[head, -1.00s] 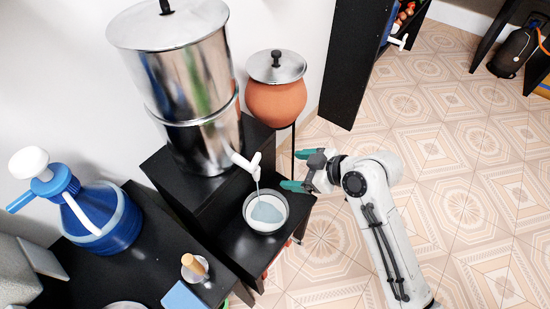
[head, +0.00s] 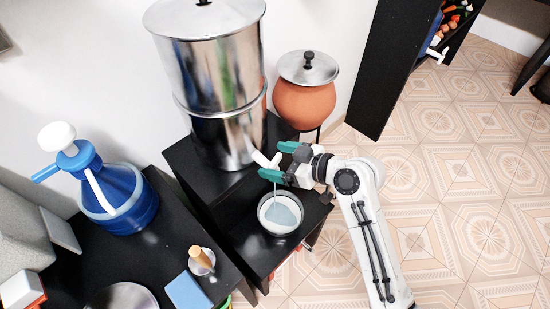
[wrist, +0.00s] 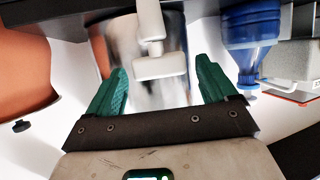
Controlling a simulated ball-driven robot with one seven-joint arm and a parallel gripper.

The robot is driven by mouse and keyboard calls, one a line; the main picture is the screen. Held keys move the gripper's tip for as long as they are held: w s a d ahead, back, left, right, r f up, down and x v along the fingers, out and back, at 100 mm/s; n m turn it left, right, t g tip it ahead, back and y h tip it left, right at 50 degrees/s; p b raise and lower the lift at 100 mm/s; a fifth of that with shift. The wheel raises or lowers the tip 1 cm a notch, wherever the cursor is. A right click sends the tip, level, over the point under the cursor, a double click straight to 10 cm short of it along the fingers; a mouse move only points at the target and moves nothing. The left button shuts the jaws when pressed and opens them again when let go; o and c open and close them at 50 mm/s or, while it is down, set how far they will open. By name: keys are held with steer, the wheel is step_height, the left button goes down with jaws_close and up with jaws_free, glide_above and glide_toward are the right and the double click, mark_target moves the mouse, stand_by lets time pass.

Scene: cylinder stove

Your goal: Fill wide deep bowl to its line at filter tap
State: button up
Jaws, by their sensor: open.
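The steel filter (head: 215,85) stands on a raised black stand. Its white tap (head: 262,160) also shows in the wrist view (wrist: 158,66), between my finger tips. My gripper (head: 273,160) is open, with its green fingers spread on either side of the tap lever; contact cannot be told. The bowl (head: 266,224) sits upright on the lower black shelf beneath the tap. It holds pale blue water. A thin stream seems to run from the tap into it. The fill line cannot be made out.
A clay pot (head: 304,103) with a steel lid stands right of the filter. A blue jug with a pump (head: 117,200) is on the left counter, with a wooden-handled item (head: 201,262) and a blue block (head: 187,292). Tiled floor (head: 440,200) is open at right.

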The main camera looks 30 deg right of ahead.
steer(key=shift+w+a+f, duration=0.25)
steer(key=shift+w+a, duration=0.05)
steer(key=shift+w, duration=0.15)
steer(key=c, duration=1)
steer(key=shift+o, duration=0.2)
steer(key=shift+s+r+m+t+h+p, duration=0.1)
steer(key=shift+m+t+h+p, duration=0.5)
steer(key=shift+m+h+p, duration=1.1)
steer(key=o, duration=1)
steer(key=shift+c, duration=0.2)
